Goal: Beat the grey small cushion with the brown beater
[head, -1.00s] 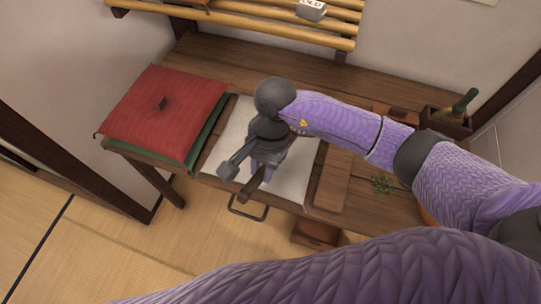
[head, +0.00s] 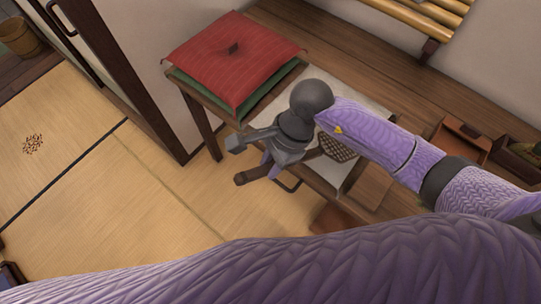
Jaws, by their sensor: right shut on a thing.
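My right gripper (head: 272,160) is shut on the brown beater. The beater's dark handle (head: 250,176) sticks out to the lower left of the gripper, and its woven oval head (head: 339,148) shows to the right, over the pale mat (head: 372,103) on the wooden table. The arm and gripper hide part of the beater. My left gripper is out of view.
A red cushion (head: 225,50) lies on a green one (head: 259,97) at the table's left end. Boxes (head: 462,139) stand at the right. A slatted bamboo rack (head: 430,15) is at the back wall. Tatami floor (head: 90,190) lies open at left, with a wooden bucket (head: 18,36) beyond.

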